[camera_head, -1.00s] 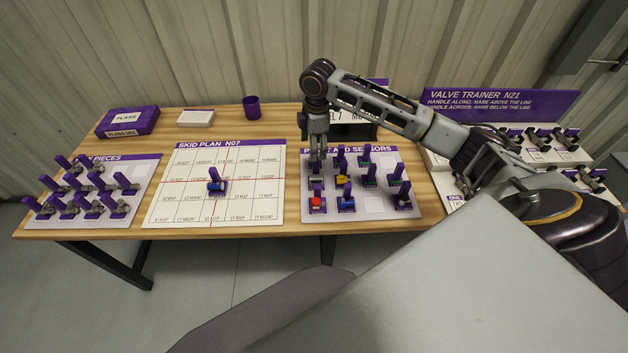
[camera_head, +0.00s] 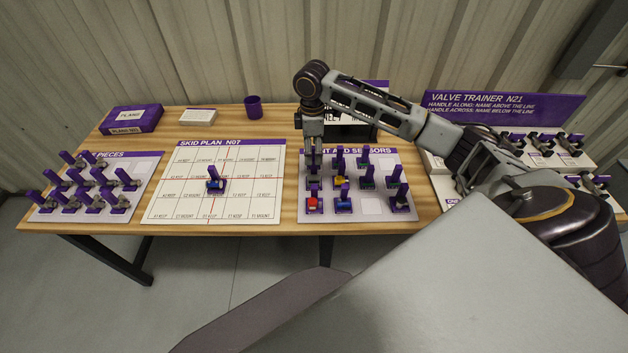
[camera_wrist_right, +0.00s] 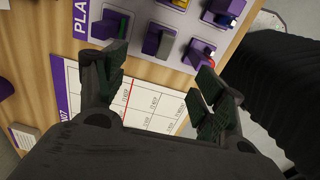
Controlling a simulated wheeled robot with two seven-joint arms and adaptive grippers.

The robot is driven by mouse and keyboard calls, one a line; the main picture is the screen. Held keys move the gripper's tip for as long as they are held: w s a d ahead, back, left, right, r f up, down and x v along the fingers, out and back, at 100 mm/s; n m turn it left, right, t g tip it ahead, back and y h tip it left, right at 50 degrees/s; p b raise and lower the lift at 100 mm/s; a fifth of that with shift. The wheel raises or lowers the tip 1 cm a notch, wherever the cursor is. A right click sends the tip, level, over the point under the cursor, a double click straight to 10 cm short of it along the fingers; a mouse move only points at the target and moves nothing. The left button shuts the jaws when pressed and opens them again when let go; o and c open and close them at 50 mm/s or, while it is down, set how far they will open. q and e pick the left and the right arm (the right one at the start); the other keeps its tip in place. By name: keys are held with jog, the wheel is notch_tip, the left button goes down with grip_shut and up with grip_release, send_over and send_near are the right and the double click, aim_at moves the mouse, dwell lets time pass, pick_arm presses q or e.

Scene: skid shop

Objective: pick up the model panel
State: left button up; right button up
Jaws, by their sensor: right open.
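The plant and sensors board (camera_head: 372,208) holds several small models with upright purple handles, some red, blue, yellow or greenish. I cannot tell for certain which one is the model panel. My right gripper (camera_head: 313,172) points down at the board's left part, over a model beside the yellow one, and hides part of it. In the right wrist view the open right gripper (camera_wrist_right: 160,88) has nothing between its fingers. A grey and purple model (camera_wrist_right: 158,41) stands just ahead of the fingers, apart from them. My left gripper is not in view.
The skid plan board (camera_head: 245,205) lies left, with one blue model (camera_head: 215,184) on it. The pieces board (camera_head: 125,208) is farther left. A purple cup (camera_head: 253,106), a purple box (camera_head: 132,119) and a valve trainer (camera_head: 505,106) stand on the wooden table.

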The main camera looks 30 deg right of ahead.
aim_at(314, 176)
jog(key=shift+m, duration=0.3)
jog(key=shift+f, duration=4.3)
jog(key=shift+w+d+f+p, duration=0.1)
jog(key=shift+d+f+p, duration=0.1)
jog(key=shift+f, duration=1.1)
jog(key=shift+d+f+p, duration=0.1)
jog(key=shift+d+f, duration=0.05)
jog(key=shift+f, duration=1.15)
jog(key=c, duration=1.2)
